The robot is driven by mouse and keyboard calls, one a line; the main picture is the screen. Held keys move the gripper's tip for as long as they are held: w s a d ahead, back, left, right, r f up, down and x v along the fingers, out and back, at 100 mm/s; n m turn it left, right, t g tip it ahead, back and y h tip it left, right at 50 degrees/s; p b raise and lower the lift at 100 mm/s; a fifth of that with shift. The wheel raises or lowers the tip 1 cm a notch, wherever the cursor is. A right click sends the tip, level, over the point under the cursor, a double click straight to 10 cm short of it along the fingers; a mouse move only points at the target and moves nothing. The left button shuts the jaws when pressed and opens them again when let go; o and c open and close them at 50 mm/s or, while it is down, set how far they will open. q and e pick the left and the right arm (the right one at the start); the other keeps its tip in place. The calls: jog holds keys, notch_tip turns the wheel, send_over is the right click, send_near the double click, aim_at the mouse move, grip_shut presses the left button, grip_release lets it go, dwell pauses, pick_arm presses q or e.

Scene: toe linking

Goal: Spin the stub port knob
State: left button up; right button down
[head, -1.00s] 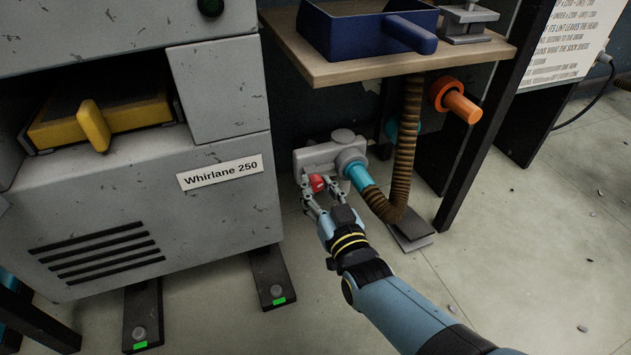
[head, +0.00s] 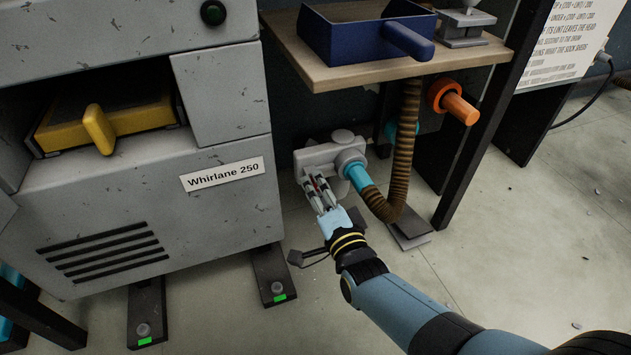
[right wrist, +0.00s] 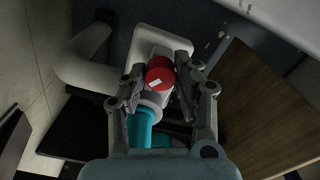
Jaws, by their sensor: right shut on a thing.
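The stub port knob is a round red knob with a white mark (right wrist: 159,72), on the front of a pale grey fitting (head: 317,157) low beside the machine. In the head view only a sliver of red shows between my fingers. My right gripper (head: 315,187) is shut on the knob, one finger on each side in the right wrist view (right wrist: 160,84). A teal collar (head: 357,176) joins the fitting to a brown ribbed hose (head: 407,150). My left gripper is not in view.
The grey machine labelled Whirlane 250 (head: 150,215) stands close on the left, with a yellow-handled drawer (head: 98,128). A wooden shelf (head: 340,76) with a blue bin (head: 345,35) hangs above. An orange-capped pipe (head: 458,106) sticks out at right. The floor at right is open.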

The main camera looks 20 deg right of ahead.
jog(key=m, duration=0.5)
jog(key=shift+r+m, duration=0.1)
jog(key=shift+m, duration=0.3)
jog(key=m, duration=0.4)
jog(key=shift+a+m+p, duration=0.1)
jog(key=shift+m+p, duration=0.2)
jog(key=shift+p, duration=0.05)
jog(key=shift+m, duration=1.1)
jog(key=c, duration=0.7)
grip_release()
jog(key=shift+o, duration=0.2)
jog(key=shift+s, duration=0.1)
